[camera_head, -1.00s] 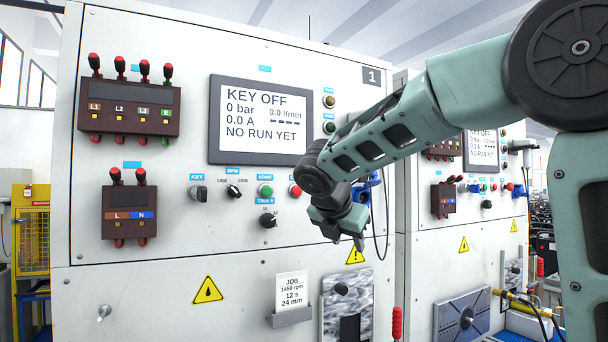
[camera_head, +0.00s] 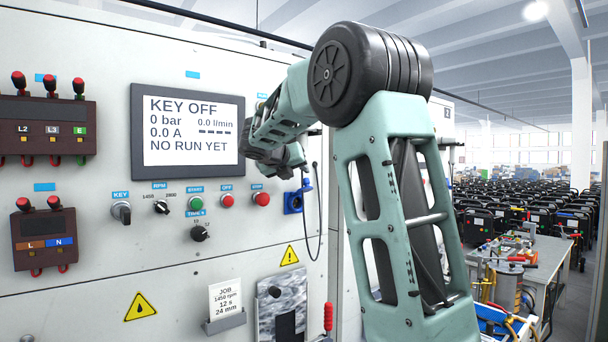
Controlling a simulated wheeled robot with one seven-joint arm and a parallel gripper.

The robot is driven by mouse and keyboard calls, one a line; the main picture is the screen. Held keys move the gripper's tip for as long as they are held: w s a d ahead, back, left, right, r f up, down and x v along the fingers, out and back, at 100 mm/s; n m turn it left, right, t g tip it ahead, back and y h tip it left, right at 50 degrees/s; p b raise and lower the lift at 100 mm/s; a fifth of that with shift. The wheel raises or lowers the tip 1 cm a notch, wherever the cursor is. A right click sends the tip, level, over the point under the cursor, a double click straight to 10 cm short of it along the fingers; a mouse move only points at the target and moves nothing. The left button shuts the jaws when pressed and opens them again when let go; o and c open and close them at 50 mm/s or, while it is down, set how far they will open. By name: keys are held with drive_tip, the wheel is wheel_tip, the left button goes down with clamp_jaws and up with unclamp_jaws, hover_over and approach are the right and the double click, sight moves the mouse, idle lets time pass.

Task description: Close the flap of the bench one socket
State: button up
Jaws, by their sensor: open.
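The blue socket (camera_head: 293,203) is on the right part of the bench one panel, right of the row of buttons. A small blue part stands up at its upper right side; I cannot tell whether this is the flap or how far it is open. My gripper (camera_head: 297,163) is just above the socket, in front of the panel, seen small and partly hidden by my own wrist. It is open, with nothing seen between its fingers. It appears apart from the socket, though the depth is hard to judge.
A thin black cable (camera_head: 321,215) hangs in a loop beside the socket. The display (camera_head: 188,130) reads KEY OFF. Knobs and buttons (camera_head: 195,203) lie left of the socket. A job card holder (camera_head: 224,322) sticks out below. A cluttered table (camera_head: 520,265) stands at right.

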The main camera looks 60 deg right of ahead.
sight(304, 179)
drive_tip(key=p+x, duration=0.2)
drive_tip(key=x, duration=0.6)
drive_tip(key=shift+d+f+p, duration=0.15)
drive_tip(key=shift+d+p, duration=0.15)
drive_tip(key=shift+p, duration=0.1)
clamp_jaws()
